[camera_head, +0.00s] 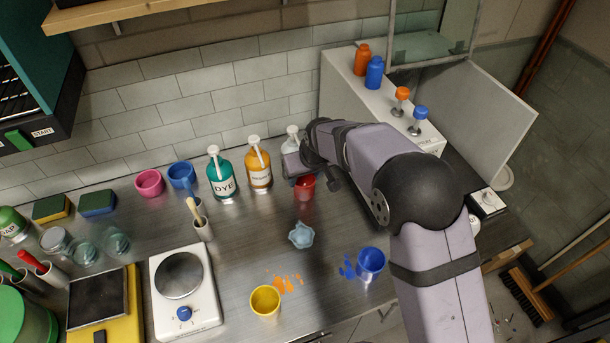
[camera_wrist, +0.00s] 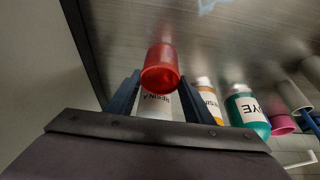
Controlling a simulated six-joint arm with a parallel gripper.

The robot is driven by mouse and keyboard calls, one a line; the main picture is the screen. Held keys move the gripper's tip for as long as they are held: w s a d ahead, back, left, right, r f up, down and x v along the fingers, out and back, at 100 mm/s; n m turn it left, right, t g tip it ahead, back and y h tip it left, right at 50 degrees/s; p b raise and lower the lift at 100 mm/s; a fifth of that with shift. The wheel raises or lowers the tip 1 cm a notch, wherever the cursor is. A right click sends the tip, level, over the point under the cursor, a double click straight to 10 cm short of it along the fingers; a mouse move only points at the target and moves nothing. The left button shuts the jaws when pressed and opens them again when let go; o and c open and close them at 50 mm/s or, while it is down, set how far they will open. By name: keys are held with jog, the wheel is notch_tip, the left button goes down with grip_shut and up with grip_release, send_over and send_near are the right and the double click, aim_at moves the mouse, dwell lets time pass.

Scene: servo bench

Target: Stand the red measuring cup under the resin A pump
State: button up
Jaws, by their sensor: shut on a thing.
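The red measuring cup (camera_head: 305,188) is at the back of the steel bench, in front of the resin A pump bottle (camera_head: 291,141). My gripper (camera_head: 312,178) is shut on it. In the wrist view the cup (camera_wrist: 160,72) shows between the two fingers of my gripper (camera_wrist: 160,82), and the bottle labelled RESIN A (camera_wrist: 158,106) is right beside it, partly covered. My arm hides much of the bottle in the head view. I cannot tell whether the cup touches the bench or sits exactly under the spout.
An orange-brown pump bottle (camera_head: 258,169) and a teal DYE bottle (camera_head: 222,175) stand left of resin A. A crumpled pale-blue piece (camera_head: 301,235), a yellow cup (camera_head: 265,302) and a blue cup (camera_head: 371,262) are in front. A white cabinet (camera_head: 335,92) bounds the right.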

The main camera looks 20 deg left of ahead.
jog(key=o, duration=1.5)
jog(key=shift+f, duration=0.1)
jog(key=shift+c, duration=0.2)
jog(key=shift+s+d+r, duration=0.1)
jog(key=shift+r, duration=0.55)
jog(key=b+v, duration=0.3)
jog(key=v, duration=0.8)
